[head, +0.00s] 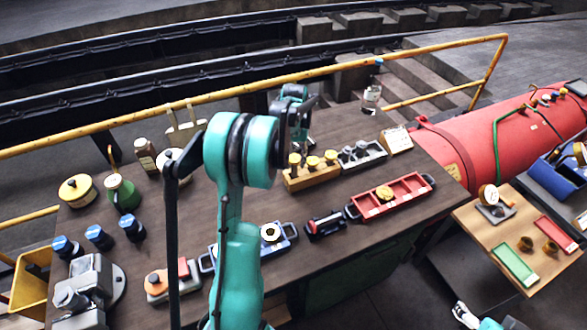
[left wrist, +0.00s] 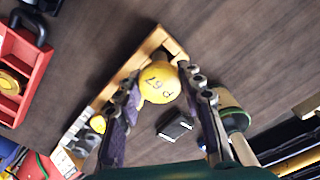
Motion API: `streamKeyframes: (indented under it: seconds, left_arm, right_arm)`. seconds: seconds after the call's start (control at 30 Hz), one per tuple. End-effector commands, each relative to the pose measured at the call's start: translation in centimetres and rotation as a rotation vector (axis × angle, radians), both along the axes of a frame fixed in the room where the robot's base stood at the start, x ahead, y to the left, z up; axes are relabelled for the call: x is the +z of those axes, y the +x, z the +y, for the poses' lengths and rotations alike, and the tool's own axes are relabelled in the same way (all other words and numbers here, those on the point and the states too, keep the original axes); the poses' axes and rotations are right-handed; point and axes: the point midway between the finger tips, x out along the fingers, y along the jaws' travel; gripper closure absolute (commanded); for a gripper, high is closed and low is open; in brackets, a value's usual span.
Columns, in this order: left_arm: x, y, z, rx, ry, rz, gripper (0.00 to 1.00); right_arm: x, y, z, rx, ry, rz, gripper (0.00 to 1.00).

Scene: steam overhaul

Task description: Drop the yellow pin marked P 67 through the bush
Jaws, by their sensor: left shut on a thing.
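The yellow pin's round knob, marked P 67 (left wrist: 160,82), sits between the two fingers of my left gripper (left wrist: 163,98), which is shut on it. In the head view my left gripper (head: 301,132) points down over the wooden rack (head: 308,177), where yellow-headed pins (head: 330,157) show. The stem of P 67 is hidden in the wrist view, so I cannot tell whether it is clear of the rack. A blue holder (head: 283,246) carries a pale ring with a dark hole (head: 271,232); I cannot tell whether this is the bush. My right gripper (head: 464,314) is at the bottom edge, its fingers unclear.
A red tray (head: 410,196), a grey block (head: 362,156) and a dark red-and-black tool (head: 325,225) are near the rack. Bottles and blue-capped jars (head: 98,238) stand at left. Bare tabletop lies between the rack and the blue holder.

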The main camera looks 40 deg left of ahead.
Motion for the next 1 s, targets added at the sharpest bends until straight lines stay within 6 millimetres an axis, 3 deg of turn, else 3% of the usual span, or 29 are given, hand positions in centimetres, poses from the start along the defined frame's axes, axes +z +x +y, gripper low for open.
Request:
streamKeyframes:
  seconds: [0.17, 0.4, 0.77, 0.8, 0.87, 1.0]
  left_arm:
    - [-1.1, 0.0, 0.4, 0.0, 0.002, 0.001, 1.0]
    - [-4.2, 0.0, 0.4, 0.0, 0.002, 0.0, 1.0]
    - [-4.6, 0.0, 0.3, 0.0, 0.002, 0.0, 1.0]
    - [-4.5, 0.0, 0.3, 0.0, 0.002, 0.0, 0.55]
    - [-4.5, 0.0, 0.3, 0.0, 0.002, 0.0, 0.42]
    - [-4.5, 0.0, 0.3, 0.0, 0.002, 0.0, 0.42]
  right_arm:
    - [-0.3, 0.0, 0.0, 0.0, 0.0, 0.0, 0.24]
    - [-1.2, 0.0, 0.0, 0.0, 0.0, 0.0, 0.24]
    - [-1.4, 0.0, 0.0, 0.0, 0.0, 0.0, 0.24]
    - [-1.3, 0.0, 0.0, 0.0, 0.0, 0.0, 0.24]
    - [-1.3, 0.0, 0.0, 0.0, 0.0, 0.0, 0.24]
    - [-1.3, 0.0, 0.0, 0.0, 0.0, 0.0, 0.24]
